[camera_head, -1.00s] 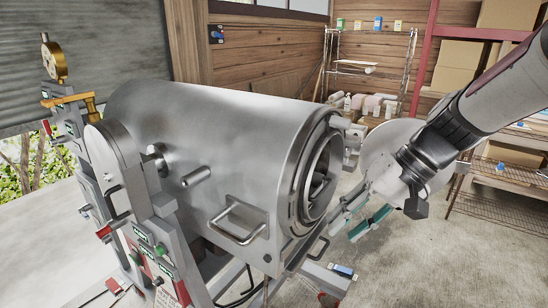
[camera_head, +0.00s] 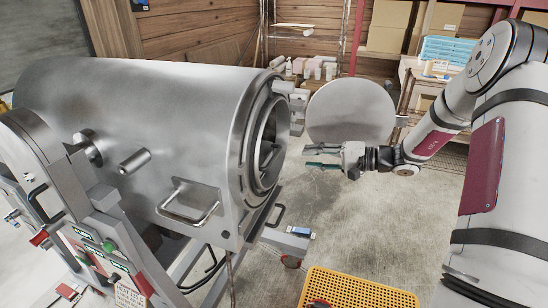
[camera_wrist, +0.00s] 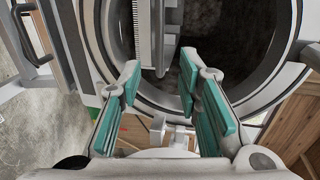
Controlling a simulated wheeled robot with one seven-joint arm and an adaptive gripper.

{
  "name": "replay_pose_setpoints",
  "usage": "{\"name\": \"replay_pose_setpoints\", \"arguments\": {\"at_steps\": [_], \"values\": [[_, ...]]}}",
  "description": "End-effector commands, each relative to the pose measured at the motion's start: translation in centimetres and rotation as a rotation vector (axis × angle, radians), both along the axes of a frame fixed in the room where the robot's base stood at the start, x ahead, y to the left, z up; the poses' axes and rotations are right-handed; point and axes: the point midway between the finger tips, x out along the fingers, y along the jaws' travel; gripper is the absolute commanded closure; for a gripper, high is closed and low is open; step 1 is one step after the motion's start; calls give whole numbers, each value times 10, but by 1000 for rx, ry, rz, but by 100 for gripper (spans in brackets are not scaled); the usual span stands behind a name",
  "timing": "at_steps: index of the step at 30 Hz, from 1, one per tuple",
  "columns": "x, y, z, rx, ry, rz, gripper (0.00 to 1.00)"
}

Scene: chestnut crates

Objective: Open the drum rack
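The large steel drum (camera_head: 160,130) lies on its side in the camera_head view, its round mouth facing right. Its round door (camera_head: 350,112) stands swung open behind my gripper. In the camera_wrist view the drum's rim (camera_wrist: 262,92) surrounds a dark interior, and a pale toothed strip, perhaps part of the rack (camera_wrist: 143,28), shows inside at the upper middle. My gripper (camera_head: 322,157) is outside the mouth, to its right, with its fingers pointing left towards it. In the camera_wrist view its teal-padded fingers (camera_wrist: 160,85) are apart with nothing between them.
A yellow perforated crate (camera_head: 362,288) is at the lower front. A control panel (camera_head: 105,252) with buttons stands at the drum's left. Shelves with boxes (camera_head: 395,25) line the back.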

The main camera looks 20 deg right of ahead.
Motion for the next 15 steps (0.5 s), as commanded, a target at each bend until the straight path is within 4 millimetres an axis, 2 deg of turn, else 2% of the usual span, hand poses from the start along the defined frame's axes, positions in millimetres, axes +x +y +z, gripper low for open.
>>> {"name": "replay_pose_setpoints", "arguments": {"at_steps": [15], "values": [[54, 78, -20, 0, 4, 4, 69]]}}
